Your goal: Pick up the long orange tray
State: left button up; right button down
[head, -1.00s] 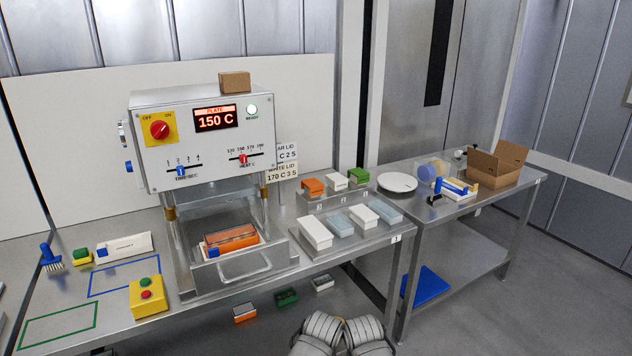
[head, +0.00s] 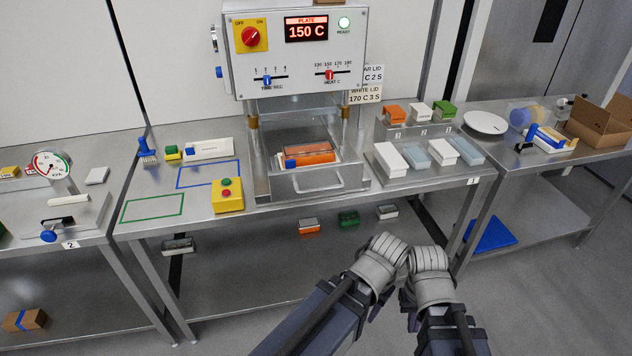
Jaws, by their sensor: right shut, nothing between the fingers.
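A long orange tray (head: 309,152) sits in the drawer of the heated press, with a dark-looking top and a white and blue piece at its left end. My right gripper (head: 411,317) is shut and empty at the bottom of the head view, in front of the bench and well short of the tray. My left gripper (head: 376,308) is beside it, mostly hidden by its own wrist; I cannot tell its jaws.
A shorter orange box (head: 393,114) stands on the rack right of the press, behind white and pale blue boxes (head: 414,152). Another small orange tray (head: 308,226) is below the bench top. A yellow button box (head: 227,195) stands left of the drawer (head: 330,184).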

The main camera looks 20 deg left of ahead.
aim_at(319, 151)
jog(key=j, duration=1.7)
